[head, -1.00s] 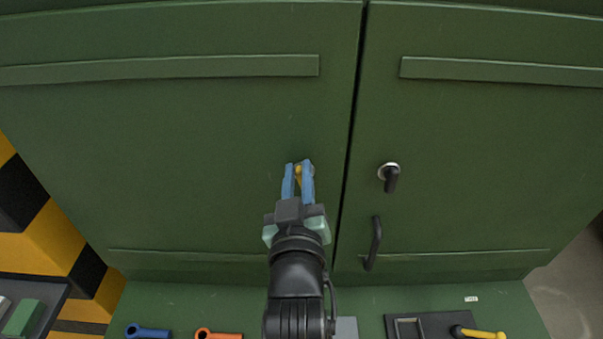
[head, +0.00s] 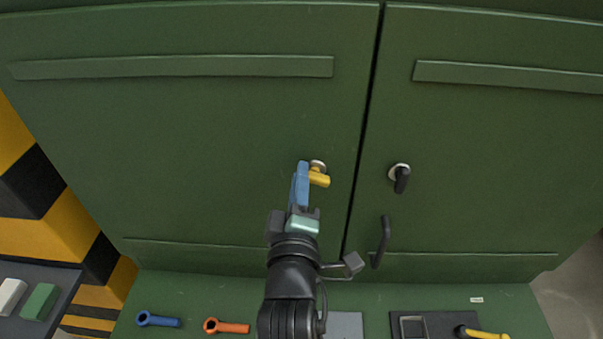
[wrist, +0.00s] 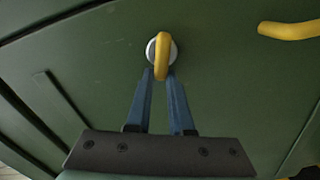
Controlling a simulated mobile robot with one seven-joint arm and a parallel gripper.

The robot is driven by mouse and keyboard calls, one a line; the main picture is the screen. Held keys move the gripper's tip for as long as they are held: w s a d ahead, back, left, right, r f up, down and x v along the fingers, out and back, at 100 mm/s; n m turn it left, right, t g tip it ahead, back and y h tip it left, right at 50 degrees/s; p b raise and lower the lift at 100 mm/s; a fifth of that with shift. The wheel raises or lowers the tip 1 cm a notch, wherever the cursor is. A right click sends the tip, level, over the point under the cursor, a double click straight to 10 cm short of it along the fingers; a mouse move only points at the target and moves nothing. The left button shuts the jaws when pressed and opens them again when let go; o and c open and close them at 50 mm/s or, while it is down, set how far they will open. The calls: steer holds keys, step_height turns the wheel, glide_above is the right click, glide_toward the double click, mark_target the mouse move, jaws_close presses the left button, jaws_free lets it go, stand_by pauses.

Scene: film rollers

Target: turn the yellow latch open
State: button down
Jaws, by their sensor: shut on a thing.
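The yellow latch (head: 320,178) sits on a round silver plate on the left green cabinet door (head: 220,120). Its handle now points to the right and slightly down in the head view. In the wrist view the latch (wrist: 162,58) stands between the tips of the blue fingers. My gripper (head: 302,172) is rolled onto its side and shut on the latch. In the wrist view, my gripper (wrist: 161,78) has both fingertips at the latch's lower part. The fingers hide part of the latch in the head view.
The right door carries a black latch (head: 401,178) and a black pull handle (head: 381,242). Below lie a blue part (head: 160,321), an orange part (head: 228,327) and a yellow-handled lever (head: 488,334). A yellow bar (wrist: 292,29) shows in the wrist view.

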steer(key=shift+a+f+n+p, duration=0.1)
steer(key=shift+f+n+p, duration=0.1)
steer(key=shift+n, duration=0.4)
steer(key=shift+f+n+p, duration=0.1)
steer(key=shift+n+p, duration=0.05)
steer(key=shift+n, duration=0.45)
steer(key=c, duration=0.8)
jaws_free()
steer(key=shift+s, duration=0.1)
steer(key=s+b, duration=0.5)
steer(key=s, duration=0.7)
steer(key=shift+s, duration=0.4)
